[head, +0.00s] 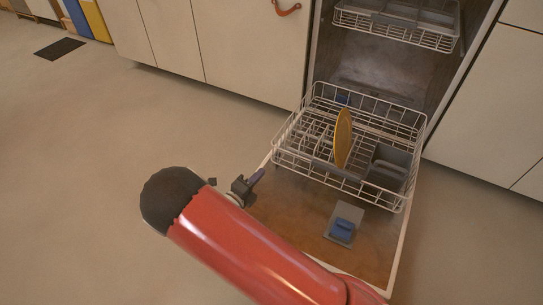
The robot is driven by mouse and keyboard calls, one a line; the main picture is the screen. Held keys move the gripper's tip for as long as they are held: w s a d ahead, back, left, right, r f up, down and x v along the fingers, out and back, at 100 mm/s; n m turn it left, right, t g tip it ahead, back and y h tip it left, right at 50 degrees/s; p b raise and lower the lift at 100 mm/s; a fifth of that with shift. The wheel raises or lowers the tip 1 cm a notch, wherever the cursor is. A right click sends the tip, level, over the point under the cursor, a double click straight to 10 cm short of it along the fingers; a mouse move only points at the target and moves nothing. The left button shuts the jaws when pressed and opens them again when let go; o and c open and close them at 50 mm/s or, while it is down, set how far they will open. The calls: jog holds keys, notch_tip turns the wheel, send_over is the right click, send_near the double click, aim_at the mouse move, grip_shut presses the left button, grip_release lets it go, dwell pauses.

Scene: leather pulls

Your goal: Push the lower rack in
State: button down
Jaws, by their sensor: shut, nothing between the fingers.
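The lower rack (289,157) of the dishwasher is a pale wire basket, pulled out over the lowered door (376,258). A yellow plate (343,130) stands upright in it, and a grey cutlery basket (390,172) sits at its right. My gripper (258,177) is shut and empty. It is near the left edge of the door, a little left of the rack's front left corner and apart from it as far as I can tell. My red arm hides part of the door's near left side.
The upper rack (392,27) is inside the dishwasher. Pale cabinets (250,45) flank the opening, one with an orange leather pull (287,9). A dark mat (59,48) lies far left. The floor (110,140) at left is clear.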

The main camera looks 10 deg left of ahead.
notch_tip(320, 180, down, 3)
jog(key=a+n+t+y, duration=0.1)
jog(key=a+n, duration=0.1)
jog(key=n, duration=0.1)
jog(key=b, duration=0.1)
send_near(275, 147)
jog(key=x, duration=0.7)
jog(key=shift+s, duration=0.1)
